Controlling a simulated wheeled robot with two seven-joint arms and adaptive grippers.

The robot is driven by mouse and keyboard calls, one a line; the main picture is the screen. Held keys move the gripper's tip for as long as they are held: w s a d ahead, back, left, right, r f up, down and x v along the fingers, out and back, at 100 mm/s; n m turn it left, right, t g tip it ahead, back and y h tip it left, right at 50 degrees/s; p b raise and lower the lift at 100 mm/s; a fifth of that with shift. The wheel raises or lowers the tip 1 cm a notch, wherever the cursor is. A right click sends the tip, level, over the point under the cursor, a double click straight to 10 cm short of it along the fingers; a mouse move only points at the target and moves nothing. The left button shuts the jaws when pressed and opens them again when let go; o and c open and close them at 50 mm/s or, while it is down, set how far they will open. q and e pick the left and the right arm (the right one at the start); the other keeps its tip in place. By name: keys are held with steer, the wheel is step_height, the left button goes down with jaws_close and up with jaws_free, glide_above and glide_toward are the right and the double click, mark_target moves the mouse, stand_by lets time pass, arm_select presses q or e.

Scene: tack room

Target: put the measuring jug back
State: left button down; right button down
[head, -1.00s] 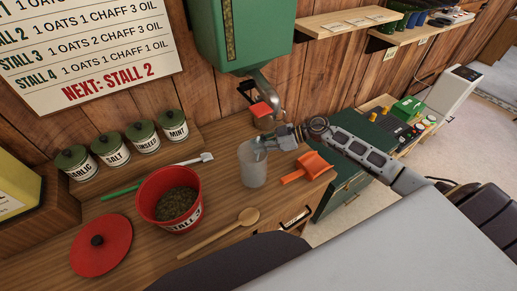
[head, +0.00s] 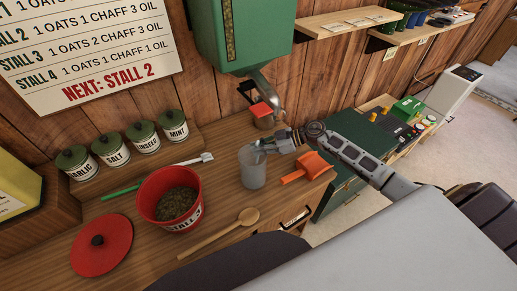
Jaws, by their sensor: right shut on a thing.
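The measuring jug (head: 252,169) is a cloudy, translucent cup, upright on or just above the wooden counter, right of the red bucket; I cannot tell whether it touches the wood. My right gripper (head: 264,147) comes in from the right and is shut on the jug at its upper rim. The gripper hides part of that rim. My left gripper is not in view.
A red bucket (head: 164,207) of feed, a red lid (head: 101,246), a wooden spoon (head: 219,234) and a green-handled brush (head: 158,175) lie left of the jug. An orange scoop (head: 308,167) is close on its right. A green dispenser (head: 241,35) hangs behind, its spout above the counter.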

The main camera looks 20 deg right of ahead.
steer(key=shift+f, duration=0.4)
steer(key=c, duration=1.5)
jaws_free()
steer(key=shift+c, duration=0.2)
steer(key=shift+d, duration=0.1)
steer(key=v, duration=1.2)
steer(key=shift+b, duration=0.35)
